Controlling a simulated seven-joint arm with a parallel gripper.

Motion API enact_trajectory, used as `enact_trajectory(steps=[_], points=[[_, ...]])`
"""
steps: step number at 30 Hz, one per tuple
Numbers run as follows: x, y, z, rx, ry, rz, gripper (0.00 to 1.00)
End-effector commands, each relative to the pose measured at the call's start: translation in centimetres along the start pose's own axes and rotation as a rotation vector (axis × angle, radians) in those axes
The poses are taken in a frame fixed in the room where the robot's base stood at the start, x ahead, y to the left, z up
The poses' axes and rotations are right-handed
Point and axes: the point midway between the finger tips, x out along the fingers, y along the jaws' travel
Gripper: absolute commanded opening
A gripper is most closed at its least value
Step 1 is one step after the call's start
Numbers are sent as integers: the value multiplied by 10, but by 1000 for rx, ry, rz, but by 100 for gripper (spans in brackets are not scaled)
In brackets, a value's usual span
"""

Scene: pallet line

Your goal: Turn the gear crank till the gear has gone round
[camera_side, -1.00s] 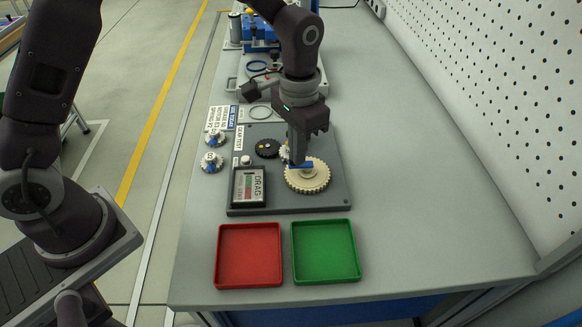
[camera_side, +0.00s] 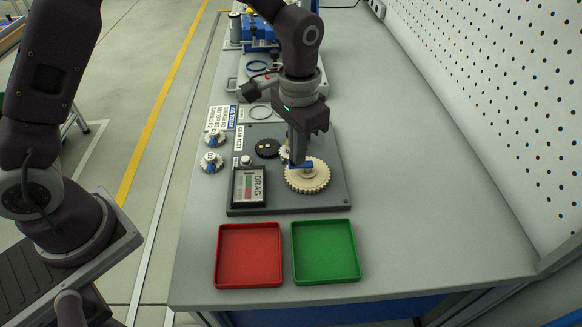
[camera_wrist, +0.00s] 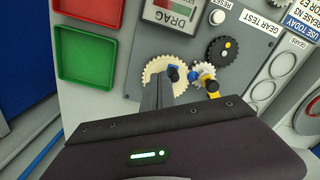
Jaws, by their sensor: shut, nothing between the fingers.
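The large cream gear (camera_side: 309,179) lies flat on the dark gear-test board. It also shows in the wrist view (camera_wrist: 153,68). A blue bar (camera_side: 304,165), seemingly part of the crank, lies over its hub; a black knob (camera_wrist: 172,72) shows there in the wrist view. My gripper (camera_side: 297,163) points down, its fingers shut and empty, at the left end of the blue bar. I cannot tell whether they touch the crank. A small white gear (camera_wrist: 204,74), partly hidden by blue and yellow parts, sits between the cream gear and a dark gear (camera_wrist: 221,50).
The board (camera_side: 333,197) carries a DRAG display (camera_side: 249,187) and a RESET button (camera_side: 246,160). A red tray (camera_side: 219,258) and a green tray (camera_side: 356,256) stand in front.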

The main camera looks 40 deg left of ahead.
Motion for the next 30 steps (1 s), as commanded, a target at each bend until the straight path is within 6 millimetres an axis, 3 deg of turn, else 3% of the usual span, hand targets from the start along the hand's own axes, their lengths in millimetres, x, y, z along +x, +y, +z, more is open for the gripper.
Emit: enact_trajectory(steps=[30], points=[[37,0,1,0,-4,-1,0]])
